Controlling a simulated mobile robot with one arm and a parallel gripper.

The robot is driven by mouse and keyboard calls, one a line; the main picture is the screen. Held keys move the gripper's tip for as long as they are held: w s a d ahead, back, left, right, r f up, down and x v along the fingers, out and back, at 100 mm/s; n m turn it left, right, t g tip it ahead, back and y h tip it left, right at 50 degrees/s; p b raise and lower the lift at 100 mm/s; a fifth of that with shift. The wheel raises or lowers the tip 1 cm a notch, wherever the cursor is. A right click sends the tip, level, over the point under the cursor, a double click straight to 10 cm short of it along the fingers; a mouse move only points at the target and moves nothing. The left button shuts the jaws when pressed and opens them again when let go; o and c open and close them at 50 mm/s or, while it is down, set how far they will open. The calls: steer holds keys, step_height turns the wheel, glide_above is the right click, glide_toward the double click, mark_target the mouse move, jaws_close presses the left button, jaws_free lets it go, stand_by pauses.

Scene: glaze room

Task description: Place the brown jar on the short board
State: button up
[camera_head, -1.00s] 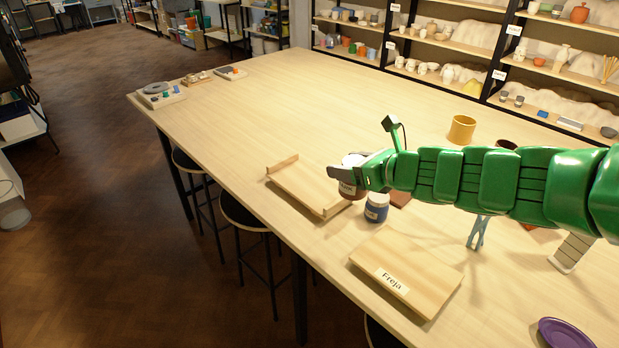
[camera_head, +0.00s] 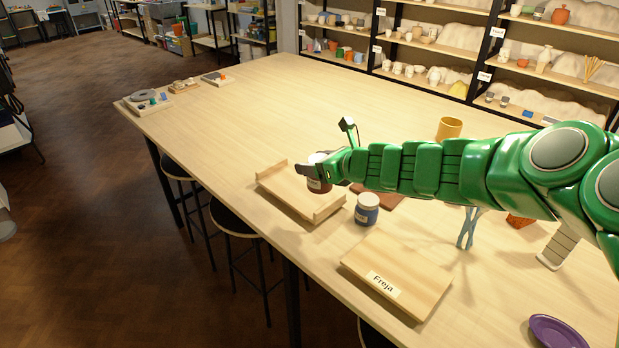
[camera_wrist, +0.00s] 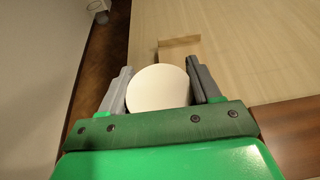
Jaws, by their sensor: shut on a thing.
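My gripper (camera_head: 312,172) is shut on the brown jar (camera_head: 319,186), which has a white lid and a pale label. In the wrist view the jar's round white lid (camera_wrist: 158,88) sits between the two fingers. In the head view the jar is at the right part of a wooden board (camera_head: 284,195) with a raised strip at each end. Whether the jar touches this board or hangs just above it I cannot tell. A second wooden board (camera_head: 410,270), labelled Freja, lies nearer the front edge and is empty. Which board is the short one is not marked.
A blue jar (camera_head: 367,209) with a white lid stands between the two boards. A yellow cup (camera_head: 449,128), a blue stand-like item (camera_head: 468,228), and a purple dish (camera_head: 556,333) are on the table.

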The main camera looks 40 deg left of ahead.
steer(key=w+a+f, duration=0.1)
steer(key=a+f, duration=0.1)
steer(key=w+a+f, duration=0.3)
steer(key=a+f, duration=0.1)
steer(key=shift+w+f, duration=0.15)
steer(key=shift+f, duration=0.15)
steer(key=shift+w+f, duration=0.1)
steer(key=shift+f, duration=1.6)
steer(key=o, duration=1.4)
steer(key=shift+v, duration=6)
